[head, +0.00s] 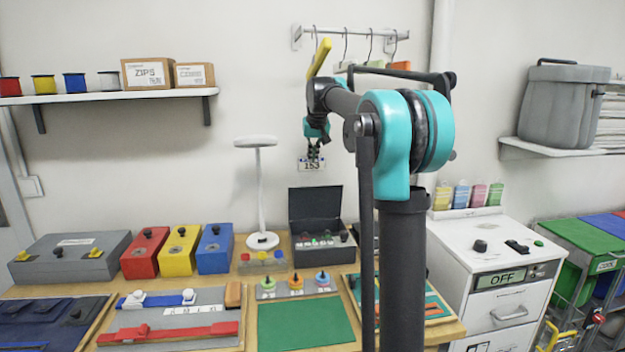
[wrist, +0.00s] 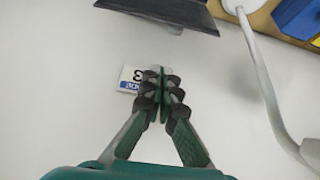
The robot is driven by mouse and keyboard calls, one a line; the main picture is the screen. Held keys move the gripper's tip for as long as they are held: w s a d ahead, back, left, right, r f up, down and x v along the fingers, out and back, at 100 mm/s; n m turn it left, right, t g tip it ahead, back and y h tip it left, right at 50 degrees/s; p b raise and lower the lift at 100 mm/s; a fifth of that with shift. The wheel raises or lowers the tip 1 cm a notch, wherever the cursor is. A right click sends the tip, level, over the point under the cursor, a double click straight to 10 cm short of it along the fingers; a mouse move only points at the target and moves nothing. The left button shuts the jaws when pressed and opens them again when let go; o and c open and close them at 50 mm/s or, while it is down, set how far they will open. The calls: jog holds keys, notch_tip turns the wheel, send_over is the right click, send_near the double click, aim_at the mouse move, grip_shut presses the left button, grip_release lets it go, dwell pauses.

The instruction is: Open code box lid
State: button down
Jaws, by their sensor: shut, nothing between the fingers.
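A dark box (head: 322,250) with several small coloured buttons or knobs stands at the back of the table in the head view. Its dark lid (head: 315,207) stands raised and open behind them. I take this as the code box, though I can read no label on it. The dark lid also shows at the top of the wrist view (wrist: 165,10). My gripper (head: 313,156) is shut and empty, above the lid and apart from it. In the wrist view, my gripper's fingertips (wrist: 160,78) meet in front of a white card (wrist: 131,78), partly hiding it. In the head view the card reads 153.
A white lamp (head: 260,190) stands left of the dark box. Red (head: 145,252), yellow (head: 178,251) and blue boxes (head: 215,248) and a grey latched box (head: 72,262) are further left. A hook rail (head: 350,34) is above. A white cabinet (head: 490,260) stands right.

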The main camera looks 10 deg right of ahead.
aim_at(312, 189)
jog(key=x, duration=0.9)
jog(key=shift+w+f, duration=0.25)
jog(key=shift+f, duration=0.05)
jog(key=shift+s+f, duration=0.2)
jog(key=shift+s, duration=0.8)
jog(key=shift+s+f, duration=0.15)
jog(key=shift+s, duration=0.9)
